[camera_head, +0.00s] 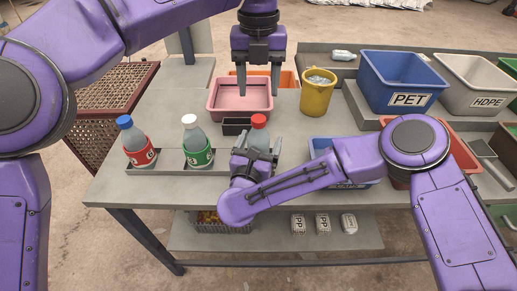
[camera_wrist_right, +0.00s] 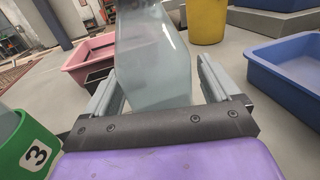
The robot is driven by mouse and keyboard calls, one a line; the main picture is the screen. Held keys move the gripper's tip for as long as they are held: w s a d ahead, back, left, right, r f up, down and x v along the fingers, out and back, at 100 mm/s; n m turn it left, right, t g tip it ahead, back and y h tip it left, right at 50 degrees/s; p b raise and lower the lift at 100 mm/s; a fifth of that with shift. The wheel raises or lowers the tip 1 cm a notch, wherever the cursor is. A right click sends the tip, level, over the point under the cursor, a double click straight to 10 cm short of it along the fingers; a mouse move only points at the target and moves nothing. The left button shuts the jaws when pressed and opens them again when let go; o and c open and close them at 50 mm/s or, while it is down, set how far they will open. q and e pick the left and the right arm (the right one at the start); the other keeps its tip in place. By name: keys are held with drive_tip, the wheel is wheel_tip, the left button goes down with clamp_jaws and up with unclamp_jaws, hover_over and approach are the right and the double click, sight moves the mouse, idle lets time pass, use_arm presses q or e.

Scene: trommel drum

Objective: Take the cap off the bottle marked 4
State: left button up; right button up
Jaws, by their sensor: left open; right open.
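A bottle with a red cap (camera_head: 259,120) stands behind my right gripper (camera_head: 256,150), its lower part hidden in the head view. In the right wrist view its clear grey-blue body (camera_wrist_right: 152,62) is between the two spread fingers of my right gripper (camera_wrist_right: 158,88), with a gap at the right finger. No number shows on it.
A blue-capped bottle with a red label (camera_head: 141,156) stands at the far left of the grey bottle tray (camera_head: 170,170). A small black box (camera_head: 236,127) is behind the red-capped bottle. A yellow bucket (camera_head: 317,95), a PET bin (camera_head: 398,82) and a blue tray (camera_head: 322,146) are to the right.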

sight(258, 118)
clamp_jaws()
use_arm(q)
drive_tip(key=m, duration=0.9)
drive_tip(key=shift+m, duration=0.3)
drive_tip(key=m, duration=0.5)
drive_tip(key=shift+m, duration=0.4)
drive_tip(key=m, duration=0.8)
drive_tip(key=shift+m, duration=0.4)
drive_tip(key=m, duration=0.7)
drive_tip(key=shift+f, duration=0.3)
wheel_tip(258, 118, down, 8)
drive_tip(key=shift+r, duration=0.25)
